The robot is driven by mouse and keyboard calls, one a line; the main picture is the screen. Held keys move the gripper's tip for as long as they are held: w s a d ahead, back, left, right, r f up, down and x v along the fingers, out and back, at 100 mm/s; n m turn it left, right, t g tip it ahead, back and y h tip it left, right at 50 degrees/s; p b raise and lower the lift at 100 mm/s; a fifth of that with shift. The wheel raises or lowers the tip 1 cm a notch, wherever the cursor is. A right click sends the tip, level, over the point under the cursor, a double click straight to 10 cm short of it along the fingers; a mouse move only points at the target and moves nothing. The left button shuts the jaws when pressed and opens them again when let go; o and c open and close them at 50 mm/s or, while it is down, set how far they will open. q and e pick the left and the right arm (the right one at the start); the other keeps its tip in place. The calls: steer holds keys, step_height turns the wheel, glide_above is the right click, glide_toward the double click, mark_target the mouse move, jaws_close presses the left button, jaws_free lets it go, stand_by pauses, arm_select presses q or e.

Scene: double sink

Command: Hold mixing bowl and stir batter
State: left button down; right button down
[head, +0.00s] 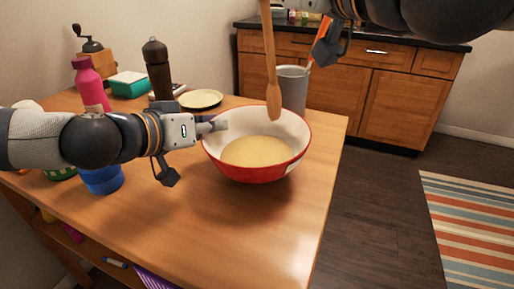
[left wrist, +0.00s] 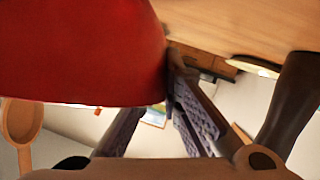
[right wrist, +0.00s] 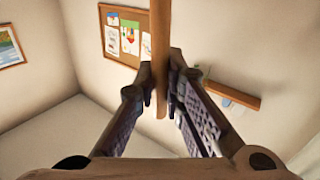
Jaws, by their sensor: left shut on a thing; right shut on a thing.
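The red mixing bowl (head: 255,172) with a white inside stands upright near the table's right edge and holds pale batter (head: 257,151). My left gripper (head: 217,125) is shut on the bowl's left rim; the bowl's red side (left wrist: 80,50) fills much of the left wrist view. The wooden spoon (head: 271,70) hangs nearly upright, head down, above the bowl and apart from the batter. My right gripper (right wrist: 160,85) is shut on the spoon's handle (right wrist: 161,50); its grip lies beyond the top of the head view.
A grey canister (head: 292,88) stands close behind the bowl. A dark pepper mill (head: 157,68), plate (head: 201,98), pink bottle (head: 90,87) and blue cup (head: 101,180) stand further left. The table front (head: 250,240) is clear. Wooden cabinets (head: 400,100) stand behind.

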arm_select(q)
steer(key=c, duration=1.7)
jaws_free()
